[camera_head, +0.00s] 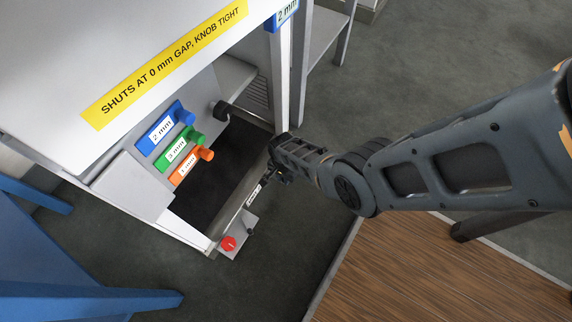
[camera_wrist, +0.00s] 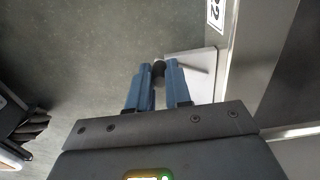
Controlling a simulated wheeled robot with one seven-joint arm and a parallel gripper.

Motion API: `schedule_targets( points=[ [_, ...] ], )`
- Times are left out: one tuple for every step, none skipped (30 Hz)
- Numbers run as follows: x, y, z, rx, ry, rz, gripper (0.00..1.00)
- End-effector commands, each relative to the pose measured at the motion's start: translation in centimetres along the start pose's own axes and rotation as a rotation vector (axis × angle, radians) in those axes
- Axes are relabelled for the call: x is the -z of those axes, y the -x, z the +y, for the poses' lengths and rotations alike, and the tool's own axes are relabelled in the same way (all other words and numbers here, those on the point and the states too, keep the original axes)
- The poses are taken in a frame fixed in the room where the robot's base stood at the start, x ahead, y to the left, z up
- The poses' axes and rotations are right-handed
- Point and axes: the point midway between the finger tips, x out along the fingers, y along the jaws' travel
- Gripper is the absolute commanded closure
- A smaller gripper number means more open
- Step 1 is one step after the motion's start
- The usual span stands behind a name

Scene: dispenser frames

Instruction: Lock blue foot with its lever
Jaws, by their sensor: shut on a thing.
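My gripper (camera_wrist: 158,76) has its two blue fingers closed on a small dark round-ended piece (camera_wrist: 158,68), which looks like a lever knob. Most of it is hidden between the fingers. In the head view my gripper (camera_head: 272,168) is at the right side of the frame's dark opening, and its tips are hard to make out. A blue block labelled 2 mm (camera_head: 160,130) with a blue knob sits on the frame's sloped panel. Another blue 2 mm tag (camera_head: 286,14) is on the upright at the top. I cannot tell which blue part is the foot.
Green (camera_head: 177,153) and orange (camera_head: 190,168) blocks sit below the blue one. A black knob (camera_head: 221,110) is at the opening. A small plate with a red knob (camera_head: 229,243) stands out at the lower corner. A blue table (camera_head: 60,270) is at left, a wooden top (camera_head: 430,270) at right.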

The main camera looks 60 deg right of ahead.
Motion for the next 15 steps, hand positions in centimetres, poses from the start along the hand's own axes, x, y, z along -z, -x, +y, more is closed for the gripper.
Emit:
schedule_targets(
  points=[
    [-0.14,-0.09,0.05,-0.001,-0.014,0.0,1.0],
    [-0.17,-0.09,0.03,-0.001,-0.023,-0.001,1.0],
    [-0.22,-0.09,0.0,-0.001,-0.033,-0.001,1.0],
    [-0.24,-0.09,-0.01,-0.001,-0.041,-0.001,1.0],
    [-0.27,-0.09,-0.03,-0.001,-0.047,-0.001,1.0],
    [-0.3,-0.08,-0.05,-0.001,-0.052,-0.001,1.0],
    [-0.31,-0.08,-0.06,-0.001,-0.056,-0.001,1.0],
    [-0.33,-0.08,-0.07,-0.001,-0.059,-0.001,1.0],
    [-0.34,-0.08,-0.07,-0.001,-0.062,-0.001,1.0],
    [-0.35,-0.08,-0.08,-0.001,-0.064,-0.001,1.0],
    [-0.35,-0.08,-0.09,-0.001,-0.065,-0.001,1.0],
    [-0.36,-0.08,-0.09,-0.001,-0.066,-0.001,1.0],
    [-0.36,-0.08,-0.09,-0.001,-0.067,-0.001,1.0],
    [-0.37,-0.08,-0.1,-0.001,-0.067,-0.001,1.0],
    [-0.37,-0.08,-0.1,-0.001,-0.066,-0.001,1.0]
  ],
)
